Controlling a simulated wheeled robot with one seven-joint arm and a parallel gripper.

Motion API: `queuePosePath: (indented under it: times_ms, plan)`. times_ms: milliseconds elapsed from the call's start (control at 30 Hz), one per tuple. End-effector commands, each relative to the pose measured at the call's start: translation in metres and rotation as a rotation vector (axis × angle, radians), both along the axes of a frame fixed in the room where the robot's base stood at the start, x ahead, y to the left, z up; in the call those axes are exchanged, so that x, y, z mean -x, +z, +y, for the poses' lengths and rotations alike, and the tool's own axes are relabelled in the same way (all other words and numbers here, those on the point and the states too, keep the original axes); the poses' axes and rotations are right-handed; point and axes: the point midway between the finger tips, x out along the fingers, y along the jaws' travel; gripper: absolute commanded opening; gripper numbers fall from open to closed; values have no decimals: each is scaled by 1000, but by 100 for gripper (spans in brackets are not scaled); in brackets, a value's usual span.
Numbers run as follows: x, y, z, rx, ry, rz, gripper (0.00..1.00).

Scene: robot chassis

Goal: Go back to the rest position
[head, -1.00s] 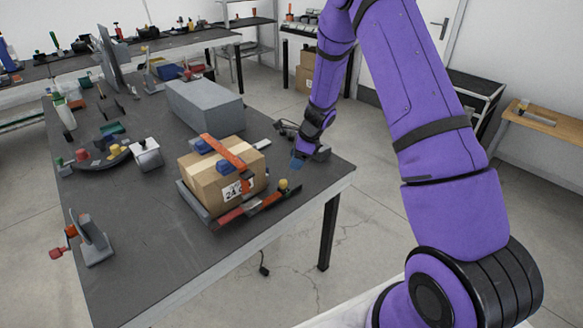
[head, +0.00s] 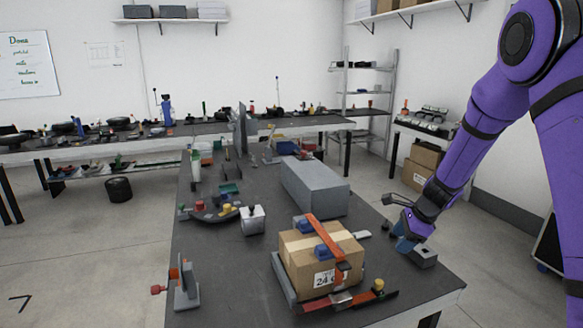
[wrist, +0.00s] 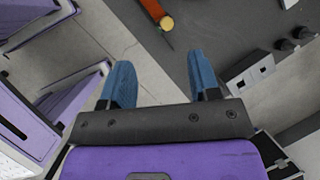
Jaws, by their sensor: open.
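My gripper (head: 404,243) is at the right end of the dark workbench (head: 225,285) in the head view, at the end of my purple arm. In the wrist view its two blue fingers (wrist: 162,82) stand apart with nothing between them. Beyond them show the bench edge and the floor. A small grey block with holes (head: 424,257) sits beside the fingers on the bench; it also shows to the right of them in the wrist view (wrist: 250,74). I cannot tell from the head view whether the fingers touch it.
A cardboard box (head: 310,257) with an orange clamp (head: 327,241) stands left of my gripper. A long grey block (head: 315,187) lies behind it. A grey bracket (head: 186,287) stands at the bench's left edge. Open floor (head: 90,270) lies to the left.

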Motion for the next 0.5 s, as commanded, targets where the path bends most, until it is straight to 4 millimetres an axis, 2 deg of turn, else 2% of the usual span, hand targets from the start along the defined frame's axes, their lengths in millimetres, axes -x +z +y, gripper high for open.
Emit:
queuePosePath:
  times_ms: [33, 200, 500]
  plan:
    - [7, 22, 4, 11, 54, -32, 56]
    - [35, 80, 15, 61, 250, -122, 56]
    - [101, 165, 30, 180, 588, -270, 56]
